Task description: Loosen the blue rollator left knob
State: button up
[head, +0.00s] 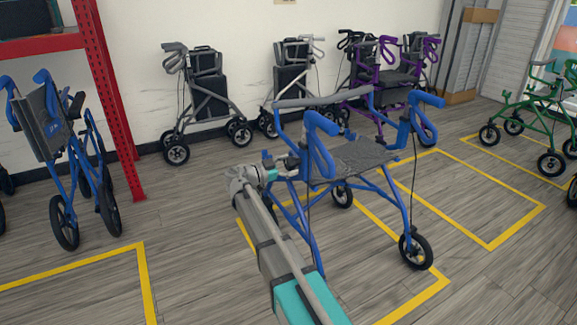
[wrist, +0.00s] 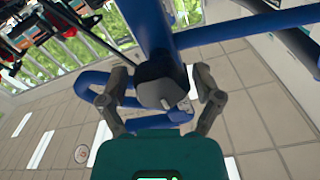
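The blue rollator (head: 372,185) stands unfolded in the middle of the head view, with a grey seat and blue handles. My gripper (head: 283,163) is at its left side, by the frame near the seat. In the wrist view, a dark grey knob (wrist: 162,88) sits on the blue frame tube (wrist: 150,30). My gripper (wrist: 160,74) has one finger on each side of this knob. The fingers look spread, with small gaps to the knob, so I see no firm grip. The knob is too small to make out in the head view.
Another blue rollator (head: 58,140) stands folded at the left by a red rack (head: 105,95). Grey rollators (head: 207,90) and a purple one (head: 385,75) line the back wall. A green rollator (head: 540,110) is at the right. Yellow lines mark the open floor.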

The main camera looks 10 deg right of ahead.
jog(key=c, duration=0.7)
jog(key=shift+c, duration=0.2)
